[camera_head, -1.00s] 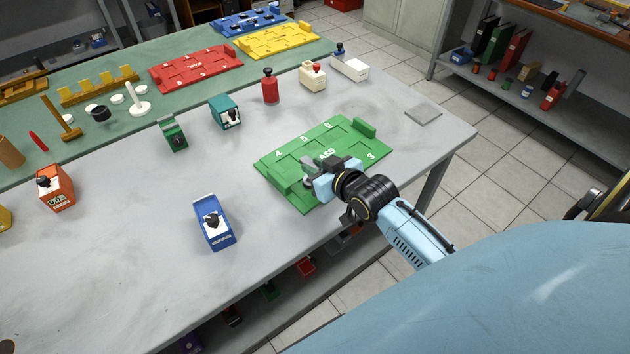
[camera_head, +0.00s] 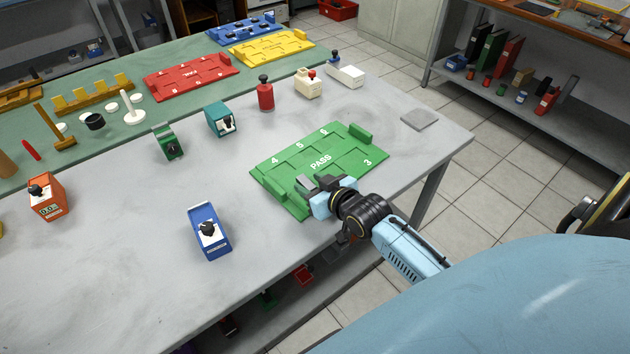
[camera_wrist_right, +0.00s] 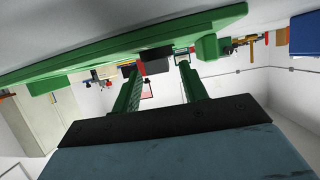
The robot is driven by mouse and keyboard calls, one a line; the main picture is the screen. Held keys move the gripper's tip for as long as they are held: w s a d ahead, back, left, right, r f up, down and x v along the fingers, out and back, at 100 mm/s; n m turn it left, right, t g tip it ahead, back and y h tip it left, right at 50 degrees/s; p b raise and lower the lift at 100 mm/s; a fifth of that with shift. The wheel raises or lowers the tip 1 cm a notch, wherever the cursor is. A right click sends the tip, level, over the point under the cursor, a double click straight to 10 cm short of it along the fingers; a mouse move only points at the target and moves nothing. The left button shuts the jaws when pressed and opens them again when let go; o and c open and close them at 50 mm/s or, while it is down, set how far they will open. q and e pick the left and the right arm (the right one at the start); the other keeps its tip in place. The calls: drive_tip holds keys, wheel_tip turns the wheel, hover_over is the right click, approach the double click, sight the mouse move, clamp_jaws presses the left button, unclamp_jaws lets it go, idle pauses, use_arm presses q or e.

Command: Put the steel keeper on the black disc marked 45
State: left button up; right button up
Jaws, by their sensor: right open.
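The green board (camera_head: 340,140) marked PASS lies on the grey table, with the numbers 3, 4, 5 and 6 on it. My right gripper (camera_head: 315,181) is open at the board's front edge, and its fingers also show in the right wrist view (camera_wrist_right: 158,65). In that view, which is upside down, a small dark block (camera_wrist_right: 156,60) on the green board shows between the fingertips. I cannot tell whether it is the steel keeper. I cannot make out a black disc marked 45. My left gripper is out of view.
A blue instrument (camera_head: 209,233) stands left of the board. A teal box (camera_head: 218,120), a red bottle (camera_head: 265,95) and a cream box (camera_head: 308,86) stand behind it. A grey flat plate (camera_head: 420,118) lies at the right. The table between the board and the blue instrument is clear.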

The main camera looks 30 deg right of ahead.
drive_tip(key=p+v, duration=0.2)
drive_tip(key=v, duration=0.8)
drive_tip(key=shift+s+r, duration=0.2)
drive_tip(key=shift+s, duration=0.05)
drive_tip(key=shift+s+r+p, duration=0.25)
drive_tip(key=shift+s+p, duration=0.05)
drive_tip(key=shift+s, duration=0.25)
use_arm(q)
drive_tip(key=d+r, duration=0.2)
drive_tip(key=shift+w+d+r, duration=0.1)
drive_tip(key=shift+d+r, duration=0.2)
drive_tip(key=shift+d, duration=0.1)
use_arm(e)
drive_tip(key=shift+s, duration=0.1)
